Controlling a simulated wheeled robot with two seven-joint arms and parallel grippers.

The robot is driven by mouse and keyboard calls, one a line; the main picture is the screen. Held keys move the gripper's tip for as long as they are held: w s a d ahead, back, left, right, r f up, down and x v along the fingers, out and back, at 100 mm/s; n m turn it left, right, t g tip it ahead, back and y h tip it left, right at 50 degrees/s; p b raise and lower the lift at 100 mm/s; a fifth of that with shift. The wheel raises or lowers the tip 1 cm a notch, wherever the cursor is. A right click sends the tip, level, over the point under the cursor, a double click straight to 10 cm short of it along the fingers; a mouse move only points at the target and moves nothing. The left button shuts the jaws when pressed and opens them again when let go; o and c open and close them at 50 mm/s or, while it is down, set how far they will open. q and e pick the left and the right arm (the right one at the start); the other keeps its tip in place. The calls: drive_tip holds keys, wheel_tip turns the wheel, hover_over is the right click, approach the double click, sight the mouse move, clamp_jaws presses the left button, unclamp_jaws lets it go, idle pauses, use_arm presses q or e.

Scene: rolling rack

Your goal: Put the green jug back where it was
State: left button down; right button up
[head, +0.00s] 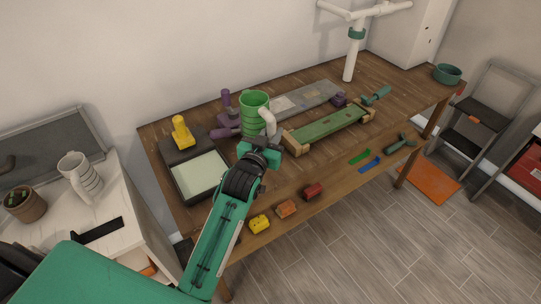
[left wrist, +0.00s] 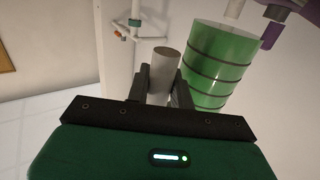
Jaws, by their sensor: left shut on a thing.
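The green jug (head: 253,116) is a ringed cylinder with a pale handle (head: 267,121), upright at the near-left middle of the wooden workbench. I cannot tell whether its base touches the bench. My left gripper (head: 265,146) reaches in from the near side and is shut on the handle. In the left wrist view the two dark fingers (left wrist: 164,82) close on both sides of the pale handle (left wrist: 165,63), and the ringed green body (left wrist: 219,62) is to the right. My right gripper is not in view.
A green board (head: 328,124) lies right. A white ringed mug (head: 80,175) stands on the left cabinet.

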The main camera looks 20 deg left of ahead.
use_arm(q)
wheel_tip(320, 180, down, 9)
drive_tip(key=shift+r+p, duration=0.1)
drive_tip(key=shift+p, duration=0.4)
drive_tip(key=shift+f, duration=0.35)
drive_tip(key=shift+f, duration=0.1)
drive_tip(key=c, duration=1.2)
unclamp_jaws()
